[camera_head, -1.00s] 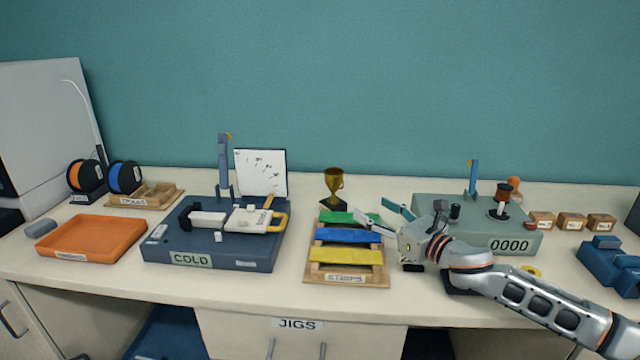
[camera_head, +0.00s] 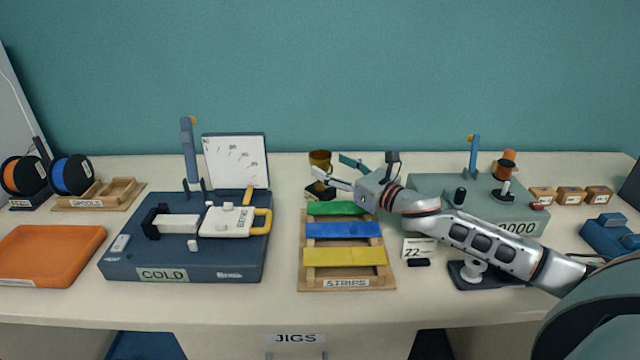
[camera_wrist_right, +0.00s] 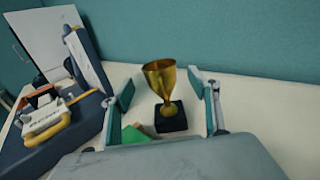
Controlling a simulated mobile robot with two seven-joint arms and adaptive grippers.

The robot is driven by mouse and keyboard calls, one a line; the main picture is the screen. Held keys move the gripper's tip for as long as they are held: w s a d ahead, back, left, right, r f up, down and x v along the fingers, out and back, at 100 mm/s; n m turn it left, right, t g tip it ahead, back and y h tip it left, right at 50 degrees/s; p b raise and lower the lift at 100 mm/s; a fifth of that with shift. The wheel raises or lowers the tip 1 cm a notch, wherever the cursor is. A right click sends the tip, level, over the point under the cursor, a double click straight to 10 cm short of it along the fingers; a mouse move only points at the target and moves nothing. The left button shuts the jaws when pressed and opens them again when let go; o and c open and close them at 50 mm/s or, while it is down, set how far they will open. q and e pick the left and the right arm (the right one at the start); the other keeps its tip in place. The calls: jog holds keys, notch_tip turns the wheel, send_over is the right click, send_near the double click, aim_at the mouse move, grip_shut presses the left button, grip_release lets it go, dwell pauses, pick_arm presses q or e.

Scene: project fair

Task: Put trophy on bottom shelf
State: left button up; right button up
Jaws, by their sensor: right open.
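The gold trophy (camera_head: 320,160) stands upright on its black base (camera_head: 319,190) at the back of the counter, behind the strips rack. My right gripper (camera_head: 345,173) is open beside it and partly covers its middle in the head view. In the right wrist view the trophy (camera_wrist_right: 160,80) stands between the two spread fingers of the right gripper (camera_wrist_right: 166,108), with gaps on both sides; neither finger visibly touches it. My left gripper is not in view. No shelf is clearly visible; only dark openings show under the counter.
A wooden rack (camera_head: 345,283) with green, blue and yellow strips stands just in front of the trophy. The blue COLD station (camera_head: 185,262) is to the left, the grey-green station (camera_head: 430,187) to the right. An orange tray (camera_head: 45,255) lies far left.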

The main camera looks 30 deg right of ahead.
jog(key=x, duration=0.5)
grip_shut()
